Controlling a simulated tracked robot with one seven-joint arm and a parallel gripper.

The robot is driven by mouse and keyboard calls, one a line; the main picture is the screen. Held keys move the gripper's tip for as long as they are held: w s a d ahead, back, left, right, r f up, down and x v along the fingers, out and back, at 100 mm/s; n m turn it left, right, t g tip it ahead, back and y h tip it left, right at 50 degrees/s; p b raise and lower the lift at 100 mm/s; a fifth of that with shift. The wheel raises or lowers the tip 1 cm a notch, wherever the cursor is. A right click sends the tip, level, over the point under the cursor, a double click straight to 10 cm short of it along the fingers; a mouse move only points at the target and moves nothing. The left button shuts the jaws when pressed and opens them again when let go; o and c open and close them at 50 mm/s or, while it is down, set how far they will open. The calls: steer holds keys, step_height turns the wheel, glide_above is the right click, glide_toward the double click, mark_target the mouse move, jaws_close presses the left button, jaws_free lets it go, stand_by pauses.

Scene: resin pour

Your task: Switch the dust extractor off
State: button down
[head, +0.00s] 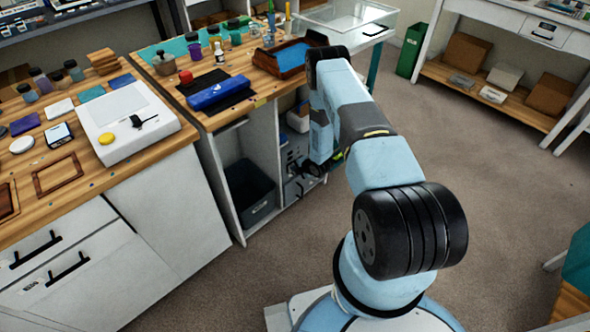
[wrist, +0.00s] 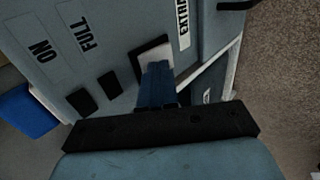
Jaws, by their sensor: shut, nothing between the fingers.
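The grey dust extractor (head: 292,157) stands in the open bay under the wooden bench in the head view. In the wrist view its front panel (wrist: 60,72) fills the upper left, with "ON" and "FULL" labels beside two dark squares and a cut-off "EXTR" label. A pale switch plate (wrist: 150,52) with a dark frame sits on the panel. My gripper (wrist: 157,68) is shut and empty, its blue fingertips over the lower part of this plate; I cannot tell whether they touch. The fingers hide part of the switch, so its position is unclear. In the head view my gripper (head: 312,172) is at the extractor's front.
A dark bin (head: 250,190) stands left of the extractor in the bay. The bench top above holds a blue roll (head: 217,96), bottles and a blue-lined tray (head: 287,58). A blue object (wrist: 25,110) shows at the wrist view's left. The carpet (head: 480,190) at right is clear.

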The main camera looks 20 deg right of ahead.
steer(key=shift+r, duration=0.1)
steer(key=shift+r, duration=0.65)
steer(key=v, duration=1.3)
steer(key=shift+f, duration=0.15)
